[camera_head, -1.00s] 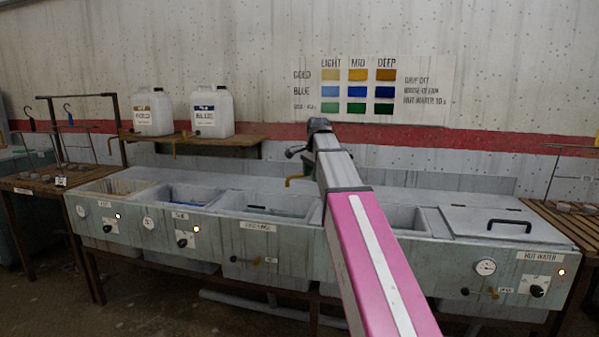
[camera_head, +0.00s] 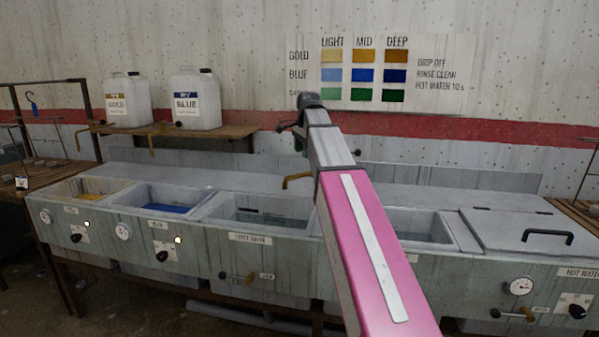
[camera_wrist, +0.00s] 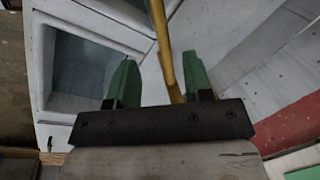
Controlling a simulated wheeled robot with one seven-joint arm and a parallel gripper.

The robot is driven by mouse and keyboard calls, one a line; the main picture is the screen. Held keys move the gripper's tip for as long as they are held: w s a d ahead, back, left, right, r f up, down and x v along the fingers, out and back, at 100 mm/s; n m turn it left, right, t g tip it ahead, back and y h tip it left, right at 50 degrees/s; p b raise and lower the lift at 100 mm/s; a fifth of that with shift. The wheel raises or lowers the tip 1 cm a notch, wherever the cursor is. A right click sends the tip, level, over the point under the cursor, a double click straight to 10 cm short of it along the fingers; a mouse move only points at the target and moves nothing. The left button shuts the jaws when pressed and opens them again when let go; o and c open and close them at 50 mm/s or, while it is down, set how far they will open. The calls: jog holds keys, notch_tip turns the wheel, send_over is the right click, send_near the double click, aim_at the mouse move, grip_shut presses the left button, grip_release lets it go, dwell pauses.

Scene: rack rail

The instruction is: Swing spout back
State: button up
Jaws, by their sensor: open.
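The brass spout (camera_head: 297,178) shows in the head view behind my arm, over the sink row, with its outlet bent down at the left. In the wrist view the spout (camera_wrist: 164,45) runs down from the top edge into the gap between my green fingers, closer to the right finger. My gripper (camera_wrist: 159,68) is open, with one finger on each side of the spout in that view. I cannot tell whether a finger touches it. In the head view my forearm and wrist hide most of the gripper and the spout's base.
The sink unit has a gold basin (camera_head: 88,187), a blue basin (camera_head: 166,208), a wide rinse basin (camera_head: 260,221) and a lidded hot-water section (camera_head: 530,233). Two jugs stand on a wooden shelf (camera_head: 225,131) at the left. A colour chart hangs on the wall behind.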

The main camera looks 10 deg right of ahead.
aim_at(300, 174)
jog(key=f, duration=0.3)
jog(key=w+f, duration=0.1)
jog(key=f, duration=0.5)
jog(key=shift+w+a+f, duration=0.25)
jog(key=shift+w+a, duration=0.1)
jog(key=shift+w, duration=0.05)
grip_shut()
